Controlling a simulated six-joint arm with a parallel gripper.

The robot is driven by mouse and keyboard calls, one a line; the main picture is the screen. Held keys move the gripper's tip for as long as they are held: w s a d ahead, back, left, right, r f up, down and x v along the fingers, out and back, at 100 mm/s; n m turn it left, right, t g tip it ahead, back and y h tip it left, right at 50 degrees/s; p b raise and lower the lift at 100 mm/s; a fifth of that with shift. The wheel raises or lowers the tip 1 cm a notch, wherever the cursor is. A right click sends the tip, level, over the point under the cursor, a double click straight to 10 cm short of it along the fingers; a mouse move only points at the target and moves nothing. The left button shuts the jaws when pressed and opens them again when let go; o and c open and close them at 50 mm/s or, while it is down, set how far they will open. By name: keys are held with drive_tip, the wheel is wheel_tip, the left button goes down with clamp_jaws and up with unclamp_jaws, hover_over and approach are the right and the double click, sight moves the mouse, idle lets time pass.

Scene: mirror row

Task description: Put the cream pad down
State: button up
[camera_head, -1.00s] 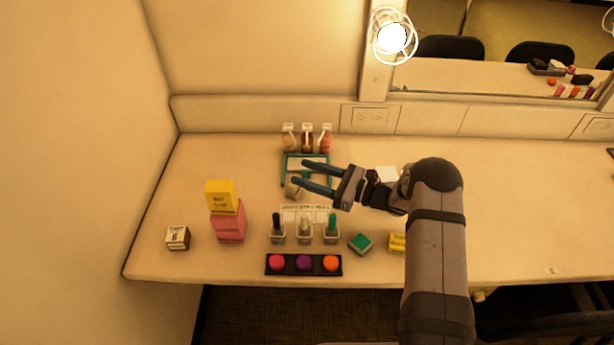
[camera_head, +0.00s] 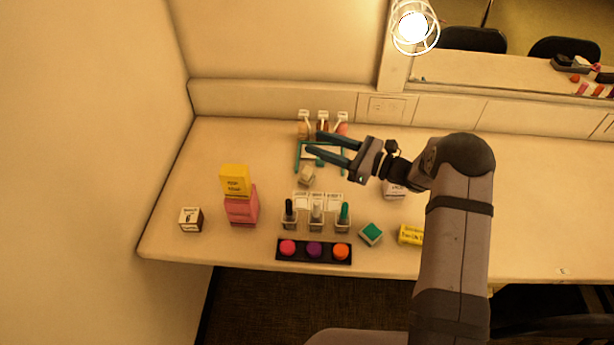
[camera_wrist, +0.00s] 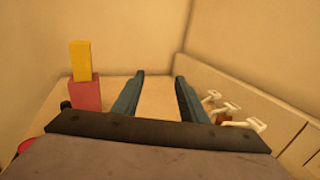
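The cream pad (camera_head: 306,175), a small pale block, sits on the counter in the head view, just in front of the teal rack (camera_head: 297,158) and behind the white label cards (camera_head: 318,202). My gripper (camera_head: 314,143) is open and empty, its two dark teal fingers apart, pointing left above the rack. The fingertips are clear of the pad in the picture. In the wrist view, the open fingers (camera_wrist: 160,76) have only bare counter and wall between them. The cream pad is not seen in the wrist view.
A yellow box (camera_head: 235,181) is stacked on a pink one (camera_head: 241,207). A green-topped pad (camera_head: 371,233) lies right.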

wheel_tip(320, 180, up, 12)
drive_tip(key=s+a+f+n+g+h+b, duration=0.1)
drive_tip(key=s+a+f+n+g+h, duration=0.8)
drive_tip(key=n, duration=0.3)
drive_tip(key=w+d+r+n+t+h+b, duration=0.2)
drive_tip(key=w+d+r+n+t+h, duration=0.1)
drive_tip(key=w+r+n+t+h, duration=0.45)
drive_tip(key=m+g+h, duration=0.2)
hover_over(306, 172)
drive_tip(key=s+a, duration=0.1)
drive_tip(key=s, duration=0.1)
drive_tip(key=shift+n+t, duration=0.25)
wheel_tip(306, 172, down, 18)
drive_tip(key=shift+s+r, duration=0.1)
drive_tip(key=shift+p+x, duration=1.7)
drive_tip(key=shift+x, duration=2)
drive_tip(key=shift+r, duration=0.15)
